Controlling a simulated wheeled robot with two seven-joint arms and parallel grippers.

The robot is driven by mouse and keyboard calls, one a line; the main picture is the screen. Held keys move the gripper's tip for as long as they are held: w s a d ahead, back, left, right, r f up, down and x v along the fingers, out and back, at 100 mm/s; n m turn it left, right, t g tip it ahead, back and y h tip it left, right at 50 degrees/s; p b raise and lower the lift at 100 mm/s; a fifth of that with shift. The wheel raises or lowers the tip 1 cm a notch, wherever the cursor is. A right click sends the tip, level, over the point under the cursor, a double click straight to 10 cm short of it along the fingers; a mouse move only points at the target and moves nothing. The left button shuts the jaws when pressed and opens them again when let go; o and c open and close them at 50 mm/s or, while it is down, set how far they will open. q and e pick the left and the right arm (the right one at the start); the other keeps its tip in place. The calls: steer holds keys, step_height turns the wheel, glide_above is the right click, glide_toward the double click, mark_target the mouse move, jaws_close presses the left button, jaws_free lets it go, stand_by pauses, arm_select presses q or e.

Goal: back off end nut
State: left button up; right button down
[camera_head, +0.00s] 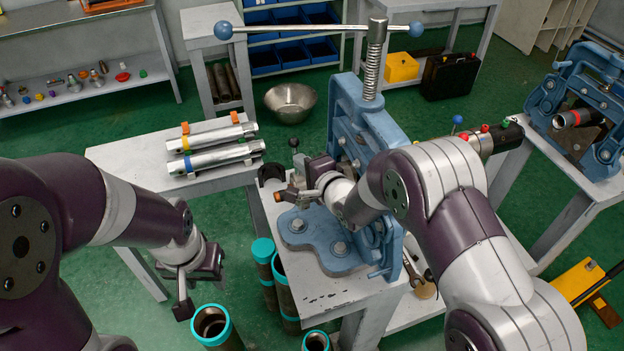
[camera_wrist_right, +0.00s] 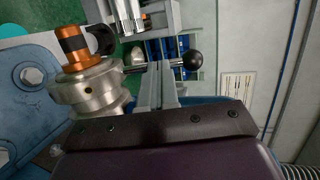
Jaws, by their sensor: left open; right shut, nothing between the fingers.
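A blue pipe vise (camera_head: 366,125) with a tall screw and a long ball-ended bar stands on the middle table. At its left side is a small metal fitting with an orange end (camera_head: 281,197). In the right wrist view the fitting is a silver ring (camera_wrist_right: 92,88) with an orange and black end piece (camera_wrist_right: 77,45). A rod with a black ball knob (camera_wrist_right: 193,60) is beside it. I cannot tell which part is the end nut. My right gripper (camera_head: 308,192) is at the fitting, shut and empty; its tips are partly hidden. My left gripper (camera_head: 192,288) is open and empty, low left.
Two silver tubes (camera_head: 215,158) lie on the left table. Several pipes with teal rims (camera_head: 212,325) stand below the vise table, near my left gripper. A second blue vise (camera_head: 585,100) is at right. A metal bowl (camera_head: 290,100) sits on the floor.

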steer(key=shift+w+a, duration=0.2)
steer(key=shift+w, duration=0.45)
stand_by(0.3)
